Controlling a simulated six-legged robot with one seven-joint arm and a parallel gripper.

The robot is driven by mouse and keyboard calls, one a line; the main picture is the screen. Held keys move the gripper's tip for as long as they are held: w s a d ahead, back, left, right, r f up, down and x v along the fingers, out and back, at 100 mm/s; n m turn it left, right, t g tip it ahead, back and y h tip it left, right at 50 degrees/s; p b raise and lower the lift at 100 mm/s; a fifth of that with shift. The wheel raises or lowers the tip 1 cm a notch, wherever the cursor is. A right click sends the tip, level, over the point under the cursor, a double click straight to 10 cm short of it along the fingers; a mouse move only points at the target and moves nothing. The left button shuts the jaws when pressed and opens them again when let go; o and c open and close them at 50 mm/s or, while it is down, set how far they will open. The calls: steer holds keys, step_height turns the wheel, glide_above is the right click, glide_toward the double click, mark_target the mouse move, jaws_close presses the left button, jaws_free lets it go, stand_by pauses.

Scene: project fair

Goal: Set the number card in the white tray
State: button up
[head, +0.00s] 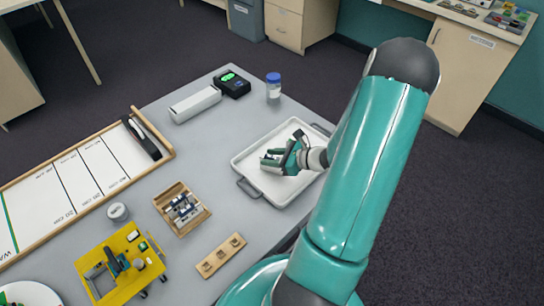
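The white tray (246,158) is a shallow rectangular tray with dark handles at its ends, lying on the grey table. My gripper (268,161) is over the tray, low and near its middle, with its fingers pointing left. At this size I cannot tell whether the fingers are apart or shut, or whether they touch the tray floor. I cannot make out the number card; it may be hidden by my gripper or my arm. My arm covers the tray's right side.
Left of the tray, the table (218,140) holds a wooden box of metal parts (181,208), a wooden block with pegs (221,255) and a yellow machine (121,262). A blue-capped jar (273,88), white box (195,104) and black timer (232,84) stand behind.

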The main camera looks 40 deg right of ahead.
steer(key=shift+r, duration=0.2)
steer(key=v, duration=1.2)
steer(key=w+a+r+n+g+y, duration=0.1)
steer(key=w+a+r+n+g, duration=0.1)
steer(key=a+r+n+g, duration=0.45)
steer(key=w+a+r+n+g, duration=0.2)
steer(key=w+a+r+n, duration=0.15)
steer(key=a+n, duration=0.65)
steer(key=s+a+r+n+t+h, duration=0.1)
steer(key=s+a+r+n+h, duration=0.2)
steer(key=a+r+n, duration=0.3)
steer(key=s+a+r+n+h, duration=0.3)
steer(key=a+r+n, duration=0.4)
steer(key=a+n, duration=0.1)
steer(key=shift+a+r+n+t+h, duration=0.15)
steer(key=shift+a+n+t+h, duration=0.2)
steer(key=shift+a, duration=0.2)
steer(key=shift+s, duration=0.1)
